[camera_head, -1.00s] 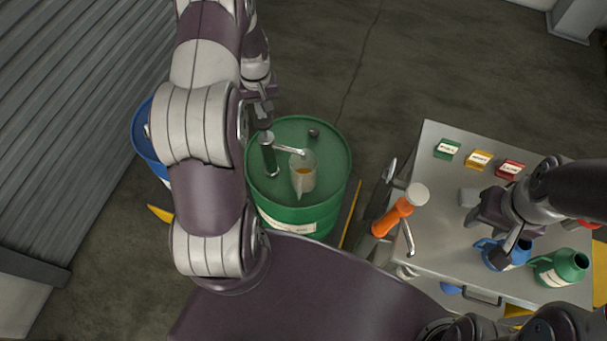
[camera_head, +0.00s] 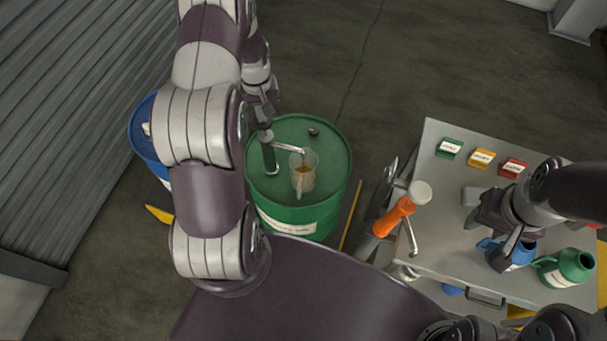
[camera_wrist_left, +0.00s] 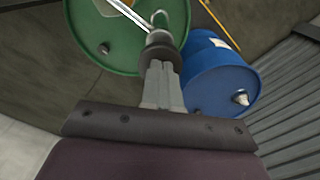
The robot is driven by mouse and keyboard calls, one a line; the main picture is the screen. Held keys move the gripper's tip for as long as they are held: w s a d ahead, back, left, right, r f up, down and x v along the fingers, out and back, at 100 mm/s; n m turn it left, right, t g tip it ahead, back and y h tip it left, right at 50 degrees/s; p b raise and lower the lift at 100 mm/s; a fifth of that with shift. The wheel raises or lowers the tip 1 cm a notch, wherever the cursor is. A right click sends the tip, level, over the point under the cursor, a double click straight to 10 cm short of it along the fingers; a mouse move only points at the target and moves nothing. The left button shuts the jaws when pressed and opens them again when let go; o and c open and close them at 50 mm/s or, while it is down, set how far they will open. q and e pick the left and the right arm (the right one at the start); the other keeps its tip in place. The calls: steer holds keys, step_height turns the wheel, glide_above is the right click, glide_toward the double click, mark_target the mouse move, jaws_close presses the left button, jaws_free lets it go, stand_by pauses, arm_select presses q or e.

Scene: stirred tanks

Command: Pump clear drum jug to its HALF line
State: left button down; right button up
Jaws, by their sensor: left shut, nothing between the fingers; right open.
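The clear jug (camera_head: 304,182) stands upright on top of the green drum (camera_head: 326,165), with amber liquid inside; its line is too small to read. In the left wrist view the shut fingers (camera_wrist_left: 161,75) meet the dark round pump head (camera_wrist_left: 161,48). My right gripper (camera_head: 506,242) is open by the blue jug (camera_head: 521,255); whether it touches is unclear.
A blue drum (camera_head: 146,155) stands left of the green drum, partly behind my arm. The grey cart (camera_head: 440,240) at right carries green, yellow and red labelled blocks (camera_head: 481,158) and a green jug (camera_head: 567,268).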

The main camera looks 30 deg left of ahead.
mark_target(264, 125)
arm_select(q)
steer(key=shift+f+b, duration=1.7)
steer(key=shift+f, duration=0.85)
step_height(264, 125, up, 8)
steer(key=p, duration=0.6)
steer(key=shift+f, duration=0.25)
steer(key=shift+f+b, duration=1.05)
steer(key=shift+f, duration=0.1)
step_height(264, 125, up, 3)
steer(key=shift+f+p, duration=0.2)
steer(key=shift+p, duration=0.9)
steer(key=shift+r, duration=0.15)
